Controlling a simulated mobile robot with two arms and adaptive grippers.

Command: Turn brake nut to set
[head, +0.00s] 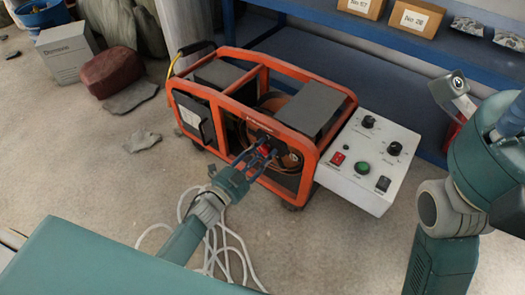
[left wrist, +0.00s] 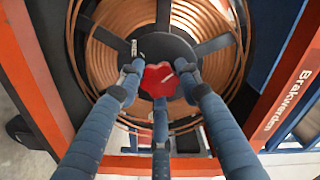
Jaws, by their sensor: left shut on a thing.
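The brake nut (left wrist: 157,80) is a red lobed knob at the centre of the dark hub of a copper wire spool (left wrist: 105,55). In the head view the spool (head: 272,103) sits inside an orange-framed machine (head: 226,52). My left gripper (head: 268,148) reaches into the front of this frame. In the left wrist view its blue fingers (left wrist: 158,88) are closed around the red nut from several sides. A light mark shows on the nut's face, and a small pale mark stands on the hub at its upper left.
A white control box (head: 367,155) with knobs and switches adjoins the machine's right side. A blue shelf (head: 330,45) with cardboard boxes (head: 415,18) stands behind. Pale cables (head: 222,240) lie on the floor below my left arm. Rocks and a grey box (head: 66,52) stand at left.

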